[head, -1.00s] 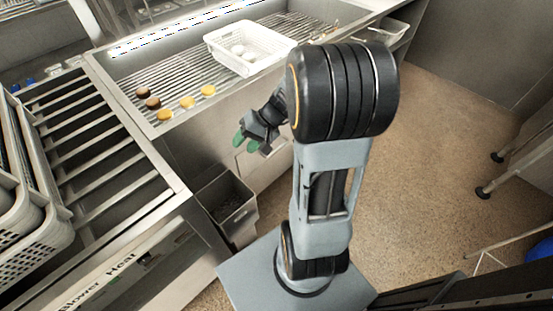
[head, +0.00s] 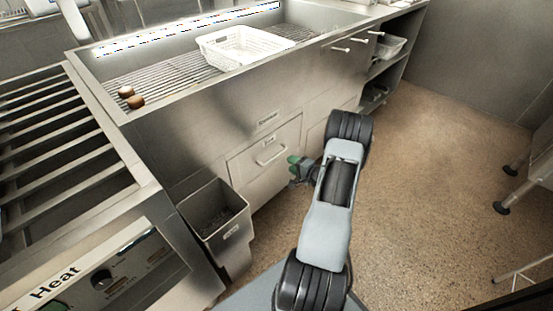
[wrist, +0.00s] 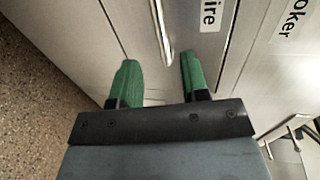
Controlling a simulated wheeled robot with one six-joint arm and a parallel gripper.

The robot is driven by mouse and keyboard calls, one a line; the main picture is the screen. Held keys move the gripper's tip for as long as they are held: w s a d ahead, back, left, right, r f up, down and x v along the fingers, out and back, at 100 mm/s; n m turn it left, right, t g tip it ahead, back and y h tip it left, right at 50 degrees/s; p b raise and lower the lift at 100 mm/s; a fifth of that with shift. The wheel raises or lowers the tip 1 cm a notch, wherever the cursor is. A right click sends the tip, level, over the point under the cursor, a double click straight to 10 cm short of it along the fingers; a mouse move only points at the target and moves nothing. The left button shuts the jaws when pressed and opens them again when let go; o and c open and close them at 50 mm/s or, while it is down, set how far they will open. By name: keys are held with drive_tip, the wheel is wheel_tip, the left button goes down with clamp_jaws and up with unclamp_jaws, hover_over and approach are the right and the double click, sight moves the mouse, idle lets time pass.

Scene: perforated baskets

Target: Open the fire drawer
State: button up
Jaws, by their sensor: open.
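The fire drawer (head: 285,148) is a shut metal front low in the counter, with a bar handle (head: 270,156). In the wrist view its label (wrist: 210,12) is cut off and reads "ire", with the handle (wrist: 162,35) beside it. My gripper (head: 292,165) is low in front of the drawer, to the right of the handle in the head view. In the wrist view its green fingers (wrist: 156,65) are apart with nothing between them. The handle lies just beyond the fingertips, roughly in line with the gap. I cannot tell whether they touch it.
A grey bin (head: 213,215) hangs left of the drawer. A partly cut-off "oker" label (wrist: 292,22) is beside the fire label. A white perforated basket (head: 240,62) and two brown pieces (head: 136,102) rest on the grate above. Floor (head: 430,210) to the right is clear.

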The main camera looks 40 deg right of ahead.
sight(276, 156)
drive_tip(key=b+x, duration=0.1)
drive_tip(key=x, duration=0.8)
drive_tip(key=shift+w+b, duration=0.4)
drive_tip(key=shift+c, duration=0.4)
